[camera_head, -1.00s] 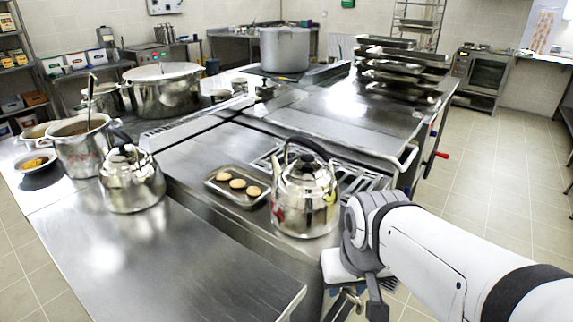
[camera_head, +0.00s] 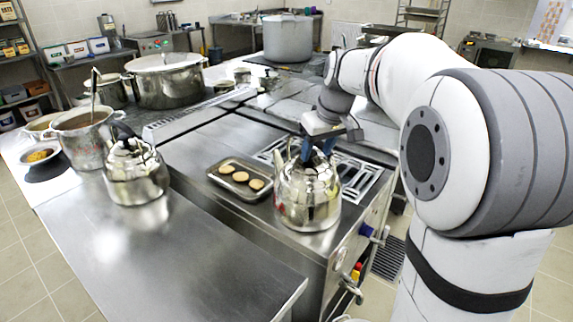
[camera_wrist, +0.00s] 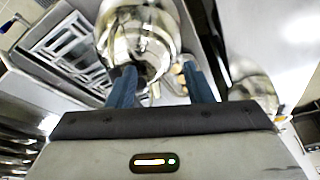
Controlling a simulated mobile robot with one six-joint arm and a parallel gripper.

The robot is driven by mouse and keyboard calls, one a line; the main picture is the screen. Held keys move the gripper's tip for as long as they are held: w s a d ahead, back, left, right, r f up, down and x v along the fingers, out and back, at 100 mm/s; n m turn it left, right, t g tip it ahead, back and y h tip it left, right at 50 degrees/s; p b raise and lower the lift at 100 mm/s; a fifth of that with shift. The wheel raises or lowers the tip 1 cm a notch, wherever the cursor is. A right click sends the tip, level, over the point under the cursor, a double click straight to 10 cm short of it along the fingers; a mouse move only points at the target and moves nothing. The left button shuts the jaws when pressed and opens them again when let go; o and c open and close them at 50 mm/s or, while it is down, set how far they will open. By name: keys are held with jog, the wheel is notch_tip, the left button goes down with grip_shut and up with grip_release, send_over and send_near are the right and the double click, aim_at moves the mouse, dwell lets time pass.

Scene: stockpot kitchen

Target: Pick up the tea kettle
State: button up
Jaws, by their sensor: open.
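A shiny steel tea kettle (camera_head: 308,198) stands upright on the stove's front corner. Its body also shows at the top of the wrist view (camera_wrist: 140,35). A second steel kettle (camera_head: 137,180) with a dark handle stands on the counter to the left. My gripper (camera_head: 320,147) is at the top of the right kettle, its blue fingers pointing down at the handle area. In the wrist view its two blue fingers (camera_wrist: 162,84) are spread apart with the kettle just ahead of them. I cannot tell whether the handle lies between them; it is largely hidden in the head view.
A small tray (camera_head: 240,178) with three round items lies left of the right kettle. A metal grate (camera_head: 355,180) is behind it. A tall pot (camera_head: 85,138) with a ladle and a large lidded pot (camera_head: 166,82) stand farther left. The front counter (camera_head: 150,255) is clear.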

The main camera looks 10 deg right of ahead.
jog(key=w, duration=0.3)
jog(key=w+r+n, duration=0.1)
jog(key=w, duration=0.3)
jog(key=w+n, duration=0.1)
jog(key=w, duration=0.3)
jog(key=shift+w+d+r+y+p, duration=0.1)
jog(key=shift+d+r+y+p, duration=0.05)
jog(key=shift+d+y+p, duration=0.25)
jog(key=shift+w+a+f, duration=0.1)
jog(key=shift+w+f, duration=0.1)
jog(key=shift+f, duration=0.15)
jog(key=p+x, duration=0.1)
jog(key=x, duration=0.6)
grip_shut()
jog(key=shift+w+r+t, duration=0.15)
jog(key=shift+r+t, duration=0.05)
jog(key=shift+t, duration=0.1)
